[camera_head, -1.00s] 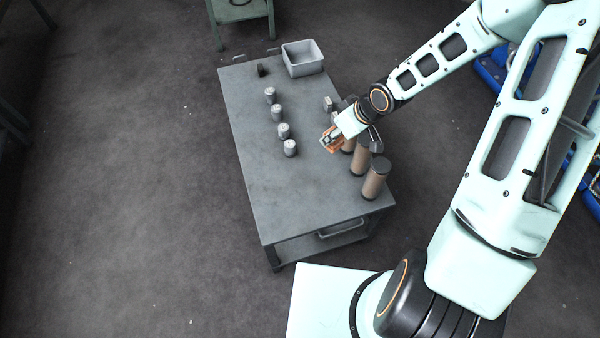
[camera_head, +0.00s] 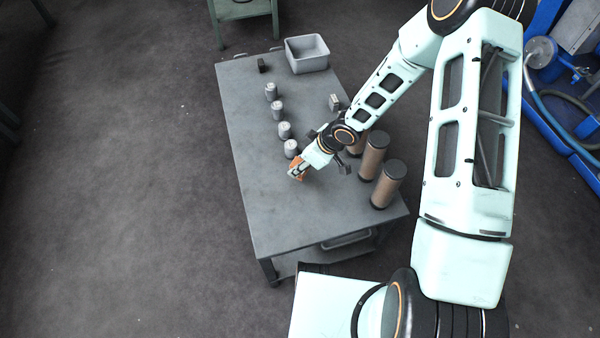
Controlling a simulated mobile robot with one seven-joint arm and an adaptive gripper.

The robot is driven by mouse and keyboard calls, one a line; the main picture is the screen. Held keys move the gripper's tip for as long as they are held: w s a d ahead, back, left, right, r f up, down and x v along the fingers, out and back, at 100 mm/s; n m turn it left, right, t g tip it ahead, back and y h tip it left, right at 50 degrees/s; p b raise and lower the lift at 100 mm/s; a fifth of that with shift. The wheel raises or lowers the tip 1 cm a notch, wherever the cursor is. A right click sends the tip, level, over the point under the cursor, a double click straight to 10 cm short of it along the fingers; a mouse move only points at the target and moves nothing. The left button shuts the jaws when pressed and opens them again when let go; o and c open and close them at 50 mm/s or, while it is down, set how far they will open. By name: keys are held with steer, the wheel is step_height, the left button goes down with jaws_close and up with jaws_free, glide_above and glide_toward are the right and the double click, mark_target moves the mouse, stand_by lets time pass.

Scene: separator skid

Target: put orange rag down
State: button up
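The orange rag (camera_head: 296,174) shows as a small orange patch at the tip of my gripper (camera_head: 298,172). My gripper is over the middle of the grey cart top (camera_head: 262,206), just in front of the nearest can, and appears shut on the rag. The fingers hide part of the rag. I cannot tell whether the rag touches the cart top.
Brown cylinders (camera_head: 385,185) with dark caps stand at the right edge. A grey bin (camera_head: 307,54) and a small dark object (camera_head: 263,65) are at the far end. The cart's near left part is clear.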

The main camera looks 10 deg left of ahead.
steer(key=shift+f+b, duration=0.7)
steer(key=shift+f, duration=1.05)
steer(key=shift+f, duration=0.15)
steer(key=o, duration=1.3)
